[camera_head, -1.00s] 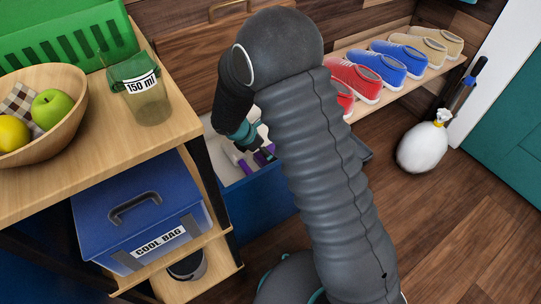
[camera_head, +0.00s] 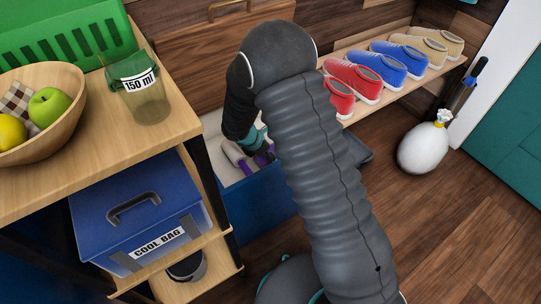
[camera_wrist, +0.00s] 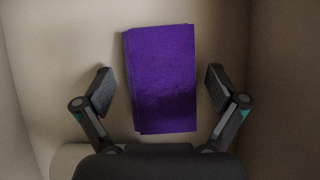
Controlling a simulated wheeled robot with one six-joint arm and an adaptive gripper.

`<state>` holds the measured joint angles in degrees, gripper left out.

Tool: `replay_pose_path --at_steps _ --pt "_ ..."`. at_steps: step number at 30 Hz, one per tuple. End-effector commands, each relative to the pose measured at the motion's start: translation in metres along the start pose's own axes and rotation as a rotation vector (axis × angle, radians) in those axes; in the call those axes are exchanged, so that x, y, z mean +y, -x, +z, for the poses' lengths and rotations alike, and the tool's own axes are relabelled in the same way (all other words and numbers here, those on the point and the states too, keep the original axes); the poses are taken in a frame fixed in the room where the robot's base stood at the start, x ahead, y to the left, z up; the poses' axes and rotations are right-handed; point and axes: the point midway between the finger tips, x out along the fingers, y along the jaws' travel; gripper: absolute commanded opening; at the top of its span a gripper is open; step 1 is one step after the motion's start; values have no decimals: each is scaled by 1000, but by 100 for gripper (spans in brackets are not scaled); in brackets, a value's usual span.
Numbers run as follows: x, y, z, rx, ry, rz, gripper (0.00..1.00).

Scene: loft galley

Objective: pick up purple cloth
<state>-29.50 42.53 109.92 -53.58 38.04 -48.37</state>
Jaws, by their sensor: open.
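The purple cloth (camera_wrist: 162,75) lies flat and folded into a rectangle on the pale floor of a bin, as the wrist view shows. My gripper (camera_wrist: 160,92) is open, with one finger on each side of the cloth and a gap to both edges. In the head view, my gripper (camera_head: 258,158) reaches down into the blue bin (camera_head: 262,203), and a small bit of purple shows beside it. My arm hides much of the bin there. I cannot tell the exact height of the fingertips above the bin floor.
A grey-white roll-like shape (camera_head: 232,155) lies in the bin left of my gripper. A wooden counter (camera_head: 110,150) with a measuring jug (camera_head: 146,98) stands left. Below is a blue cool bag (camera_head: 140,215). A shoe shelf (camera_head: 385,95) is behind right. Bin walls (camera_wrist: 290,80) flank the gripper.

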Motion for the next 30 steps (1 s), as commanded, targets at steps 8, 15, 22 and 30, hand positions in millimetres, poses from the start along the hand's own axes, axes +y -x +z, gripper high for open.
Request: replay_pose_path --at_steps 8,15,22,30 --pt "0 -4 -2 0 0 0 95" --pt "0 -4 -2 0 0 0 95" --pt "0 -4 -2 0 0 0 50" --pt "0 -4 -2 0 0 -1 30"
